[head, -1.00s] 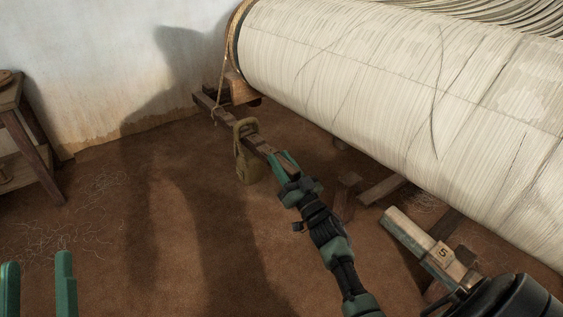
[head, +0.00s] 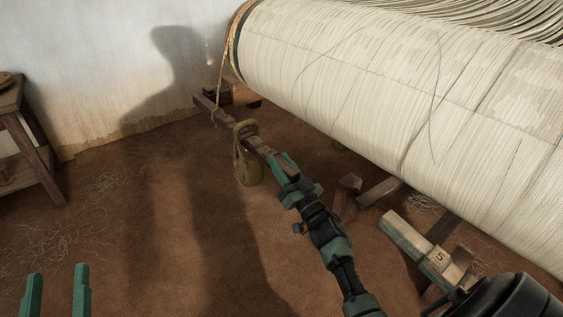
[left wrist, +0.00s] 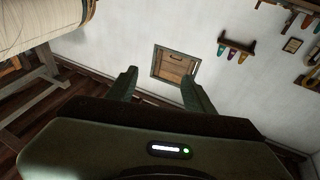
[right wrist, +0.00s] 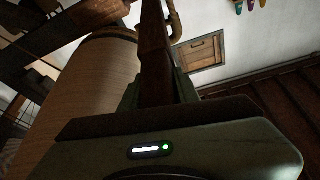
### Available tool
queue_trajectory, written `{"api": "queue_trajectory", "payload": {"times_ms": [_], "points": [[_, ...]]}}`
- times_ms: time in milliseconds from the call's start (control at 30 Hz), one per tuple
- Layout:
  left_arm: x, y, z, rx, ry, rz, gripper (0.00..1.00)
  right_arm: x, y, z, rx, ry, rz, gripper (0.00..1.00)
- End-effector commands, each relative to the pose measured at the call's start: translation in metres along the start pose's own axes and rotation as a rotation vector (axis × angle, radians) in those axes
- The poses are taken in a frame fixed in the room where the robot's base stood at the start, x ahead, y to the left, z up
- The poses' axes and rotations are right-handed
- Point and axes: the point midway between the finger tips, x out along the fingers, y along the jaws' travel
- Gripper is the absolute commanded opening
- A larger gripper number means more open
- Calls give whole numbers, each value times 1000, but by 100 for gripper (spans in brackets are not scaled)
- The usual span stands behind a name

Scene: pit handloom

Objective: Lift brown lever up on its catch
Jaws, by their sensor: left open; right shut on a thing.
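The brown lever (head: 256,147) is a long dark wooden bar below the left end of the big warp roller. A cord loops around its far part. A tan weight (head: 249,168) hangs on it by a hook. My right gripper (head: 281,163) is shut on the lever's near end. In the right wrist view the lever (right wrist: 153,50) runs away from between the right fingers (right wrist: 157,90). My left gripper (head: 58,270) is open and empty at the lower left, well apart from the lever. I cannot tell which part is the catch.
The large roller (head: 370,85) wound with pale threads fills the upper right. A short wooden post (head: 347,192) and a block marked 5 (head: 438,257) stand right of my right arm. A wooden stand (head: 28,150) is at the left wall.

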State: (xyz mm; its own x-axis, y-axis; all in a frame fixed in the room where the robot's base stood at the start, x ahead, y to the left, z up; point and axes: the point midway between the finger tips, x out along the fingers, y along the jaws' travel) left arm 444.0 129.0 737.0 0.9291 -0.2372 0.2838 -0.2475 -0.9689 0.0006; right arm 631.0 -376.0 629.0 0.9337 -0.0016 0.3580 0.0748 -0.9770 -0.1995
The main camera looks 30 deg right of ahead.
Motion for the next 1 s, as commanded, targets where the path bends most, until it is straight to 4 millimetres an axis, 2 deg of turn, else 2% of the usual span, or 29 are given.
{"api": "queue_trajectory", "payload": {"times_ms": [33,267,467,600,800,1000], "points": [[0,-2,9,2,-74,-4,53,5,-2,-10,-6,-2,0,0],[-18,-10,72,9,-409,-22,53,11,-4,-22,-9,-20,4,0],[-54,-18,119,11,-699,-39,53,16,-6,-32,-10,-36,7,0],[-88,-22,144,9,-900,-52,53,20,-7,-40,-11,-47,9,0],[-143,-28,166,4,-1173,-70,53,24,-9,-48,-11,-65,13,0],[-200,-31,174,-4,-1422,-87,53,26,-11,-53,-12,-84,15,0]]}}
